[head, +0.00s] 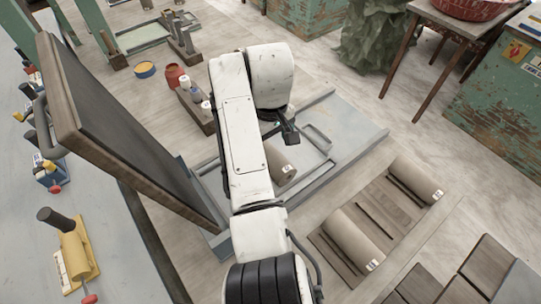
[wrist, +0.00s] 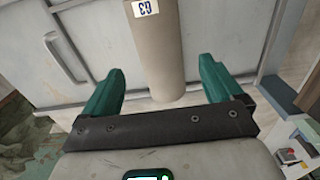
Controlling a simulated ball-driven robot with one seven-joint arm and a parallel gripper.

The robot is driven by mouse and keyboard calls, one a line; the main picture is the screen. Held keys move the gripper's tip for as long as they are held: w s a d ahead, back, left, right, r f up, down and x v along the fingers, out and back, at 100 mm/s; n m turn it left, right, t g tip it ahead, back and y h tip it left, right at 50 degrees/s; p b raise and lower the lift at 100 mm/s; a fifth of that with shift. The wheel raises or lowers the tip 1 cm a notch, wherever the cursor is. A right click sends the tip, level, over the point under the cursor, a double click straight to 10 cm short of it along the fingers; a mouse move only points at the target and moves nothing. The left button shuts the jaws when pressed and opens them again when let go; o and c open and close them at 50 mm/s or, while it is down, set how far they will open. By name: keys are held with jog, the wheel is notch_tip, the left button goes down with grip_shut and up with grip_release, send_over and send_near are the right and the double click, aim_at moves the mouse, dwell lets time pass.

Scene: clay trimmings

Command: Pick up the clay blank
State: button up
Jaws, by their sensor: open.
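A beige cylindrical clay blank (head: 284,175) lies on the grey tray (head: 345,150), partly hidden by my white arm in the head view. In the wrist view a beige cylinder (wrist: 158,55) with a white label appears, its near end between my gripper's two teal fingers. My gripper (wrist: 163,72) is open, with gaps beside the cylinder and no visible contact. In the head view my dark gripper (head: 288,131) shows just above the blank in the picture; its height over the tray is unclear. Two similar labelled cylinders (head: 350,240) (head: 413,180) lie on slatted wooden boards at right.
The grey tray has raised edges and a handle (wrist: 65,58). A dark tilted panel (head: 125,135) stands at left. A wooden rack with small bottles (head: 196,108) and a red pot (head: 174,77) stand behind.

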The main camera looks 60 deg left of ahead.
jog(key=shift+f+p, duration=0.35)
jog(key=shift+f, duration=2.2)
jog(key=shift+d, duration=0.1)
